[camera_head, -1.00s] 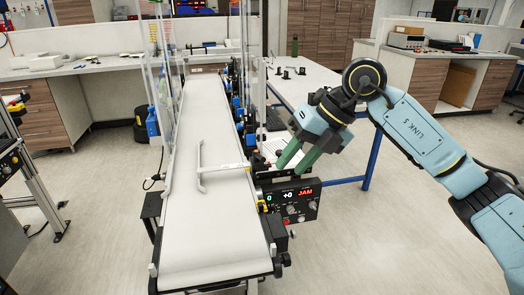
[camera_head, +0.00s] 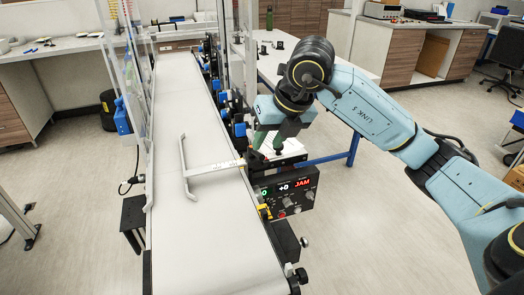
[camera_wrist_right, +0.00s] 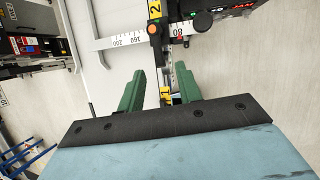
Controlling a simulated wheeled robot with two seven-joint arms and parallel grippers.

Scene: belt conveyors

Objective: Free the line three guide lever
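My right gripper (camera_head: 268,146) points down beside the right edge of the belt, behind the control box. In the right wrist view its two green fingers (camera_wrist_right: 160,84) stand apart with a gap between them. A dark narrow bar and a small yellow part (camera_wrist_right: 167,99) show in that gap; I cannot tell their depth or any contact. A dark clamp with an orange-red knob (camera_wrist_right: 152,28) sits on the guide's scale bar (camera_wrist_right: 125,40). Which part is the lever is unclear. The white guide rail (camera_head: 184,170) lies over the belt. My left gripper is out of view.
The control box (camera_head: 287,193) beside the belt shows a red "JAM" and "+0". The white belt (camera_head: 205,240) is bare around the guide. Clear upright panels (camera_head: 118,75) stand along its left side. A white table (camera_head: 300,66) stands behind my right arm.

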